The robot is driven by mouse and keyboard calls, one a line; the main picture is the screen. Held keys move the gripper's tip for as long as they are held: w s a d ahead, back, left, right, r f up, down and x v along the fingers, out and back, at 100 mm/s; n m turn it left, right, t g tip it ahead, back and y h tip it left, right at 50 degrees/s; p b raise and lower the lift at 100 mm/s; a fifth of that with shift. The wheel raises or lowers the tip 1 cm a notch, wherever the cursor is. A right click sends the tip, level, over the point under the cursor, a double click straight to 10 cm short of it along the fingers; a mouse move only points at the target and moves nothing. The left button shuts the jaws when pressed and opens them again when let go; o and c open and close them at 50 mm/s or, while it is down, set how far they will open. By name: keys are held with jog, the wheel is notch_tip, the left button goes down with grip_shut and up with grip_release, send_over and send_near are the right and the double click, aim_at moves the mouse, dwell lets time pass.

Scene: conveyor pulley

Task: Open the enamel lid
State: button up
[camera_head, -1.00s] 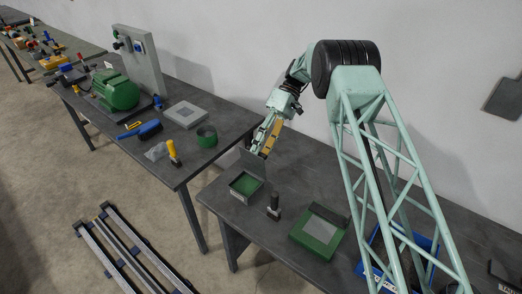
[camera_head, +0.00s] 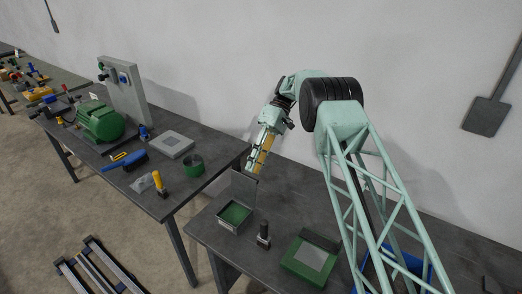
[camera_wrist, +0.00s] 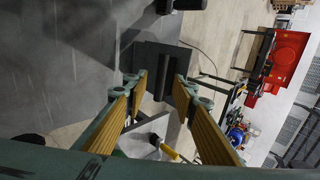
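An open box with a green inside (camera_head: 235,214) sits on the near bench. My gripper (camera_head: 254,171) is just above and behind the raised lid. In the wrist view, my gripper (camera_wrist: 160,80) has its yellow-padded fingers spread apart. A dark flat panel (camera_wrist: 150,53), which looks like the lid, lies beyond the fingertips. A dark bar (camera_wrist: 164,78) on it shows in the gap between the fingers. I cannot tell whether a finger touches the lid.
A dark upright tool (camera_head: 263,236) stands right of the box. A green case with a grey panel (camera_head: 310,255) lies further right, near a blue bin (camera_head: 405,268). The neighbouring bench holds a yellow-handled tool (camera_head: 160,184), a green ring (camera_head: 193,165) and a green motor (camera_head: 100,122).

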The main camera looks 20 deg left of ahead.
jog(key=v, duration=0.6)
jog(key=shift+w+r, duration=0.2)
jog(key=shift+r, duration=0.15)
dwell(0.9)
